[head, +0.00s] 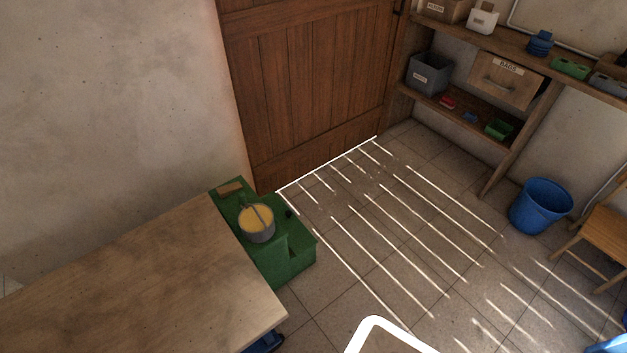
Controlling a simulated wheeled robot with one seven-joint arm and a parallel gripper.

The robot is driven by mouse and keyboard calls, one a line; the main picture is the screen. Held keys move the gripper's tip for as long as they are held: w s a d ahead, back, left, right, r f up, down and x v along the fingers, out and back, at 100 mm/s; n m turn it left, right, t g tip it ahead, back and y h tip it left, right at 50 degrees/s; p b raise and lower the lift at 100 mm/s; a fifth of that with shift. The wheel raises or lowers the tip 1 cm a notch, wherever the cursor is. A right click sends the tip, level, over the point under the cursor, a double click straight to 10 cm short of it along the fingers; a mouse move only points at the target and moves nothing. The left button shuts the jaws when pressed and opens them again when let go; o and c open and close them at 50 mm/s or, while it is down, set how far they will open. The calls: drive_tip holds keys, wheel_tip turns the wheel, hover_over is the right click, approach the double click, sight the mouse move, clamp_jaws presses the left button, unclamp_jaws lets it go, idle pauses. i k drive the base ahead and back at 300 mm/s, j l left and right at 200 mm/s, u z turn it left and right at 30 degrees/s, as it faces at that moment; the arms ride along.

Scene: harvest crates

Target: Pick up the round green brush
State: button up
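I cannot make out a round green brush in the head view. Green things in sight are a green box-like stand (297,262) beside the table, a small green open box (498,129) on the lower shelf, and a low green item (570,68) on the upper shelf, too small to identify surely. A small dark thing (289,213) lies on the green stand next to a grey pot with yellow contents (257,236); I cannot tell what it is. My gripper is not in view.
A wooden table (130,285) fills the lower left. A wooden door (310,90) stands behind. Shelves (470,115) line the right back, with a blue bucket (540,208) and wooden chair (606,235) near them. The tiled floor (400,235) between is clear.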

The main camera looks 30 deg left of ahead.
sight(241, 195)
drive_tip(key=i+l+z, duration=0.1)
drive_tip(key=i, duration=0.3)
drive_tip(key=i+l, duration=0.1)
drive_tip(key=i, duration=0.35)
drive_tip(key=i+j+u, duration=0.1)
drive_tip(key=i+u, duration=0.55)
drive_tip(key=u, duration=0.15)
drive_tip(key=i+u, duration=0.4)
drive_tip(key=i+l+u, duration=0.2)
drive_tip(key=u, duration=0.15)
drive_tip(key=i+j+u, duration=0.1)
drive_tip(key=i+u, duration=0.15)
drive_tip(key=u, duration=0.15)
drive_tip(key=i+u, duration=0.25)
drive_tip(key=u, duration=0.2)
drive_tip(key=i+l+u, duration=0.1)
drive_tip(key=i+u, duration=0.15)
drive_tip(key=u, duration=0.15)
drive_tip(key=i+l+u, duration=0.15)
drive_tip(key=u, duration=0.3)
drive_tip(key=i, duration=0.1)
